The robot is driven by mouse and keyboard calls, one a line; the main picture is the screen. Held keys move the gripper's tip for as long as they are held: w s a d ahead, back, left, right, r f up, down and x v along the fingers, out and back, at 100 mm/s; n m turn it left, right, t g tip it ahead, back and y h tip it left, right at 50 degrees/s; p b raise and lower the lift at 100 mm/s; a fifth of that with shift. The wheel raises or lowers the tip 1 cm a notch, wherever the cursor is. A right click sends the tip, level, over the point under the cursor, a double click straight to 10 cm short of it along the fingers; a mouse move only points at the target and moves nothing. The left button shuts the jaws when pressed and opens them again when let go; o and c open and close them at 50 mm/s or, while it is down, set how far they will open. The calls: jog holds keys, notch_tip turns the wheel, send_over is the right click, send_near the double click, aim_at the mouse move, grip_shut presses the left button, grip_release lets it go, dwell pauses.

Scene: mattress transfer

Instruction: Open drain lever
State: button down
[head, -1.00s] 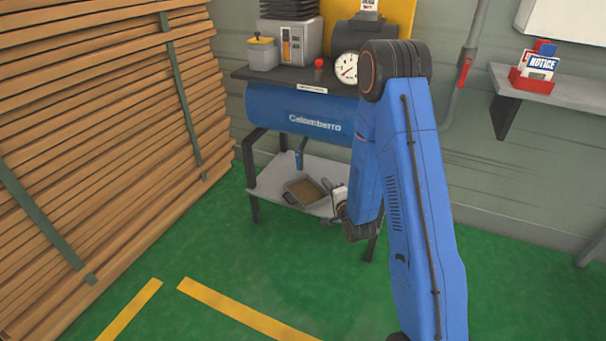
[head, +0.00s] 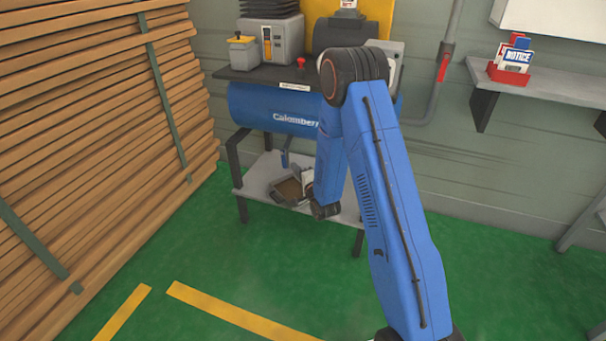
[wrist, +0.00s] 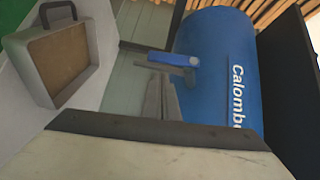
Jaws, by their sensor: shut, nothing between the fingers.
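The drain lever (wrist: 170,58) is a small blue handle under the blue tank (wrist: 222,65) marked "Calomb…". In the wrist view it points left, away from the tank, with a grey fitting at its tank end. In the head view it shows small and blue (head: 284,158) below the tank. My gripper (wrist: 162,82) is shut and empty. Its grey fingertips are close beside the lever in the wrist view; I cannot tell whether they touch it. In the head view my gripper (head: 305,175) is under the tank, partly hidden by my arm.
A grey tray (wrist: 95,80) with a brown inside sits on the white lower shelf (head: 256,180), close to my gripper. The stand's dark legs (head: 240,208) frame this space. Stacked planks (head: 90,130) stand at left. Green floor (head: 180,255) in front is clear.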

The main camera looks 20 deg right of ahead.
aim_at(284, 159)
jog(key=shift+w+a+f, duration=0.1)
jog(key=shift+w+a, duration=0.5)
jog(key=shift+a, duration=0.1)
jog(key=shift+w+a+f, duration=0.1)
jog(key=shift+w+a, duration=0.25)
jog(key=shift+a, duration=0.2)
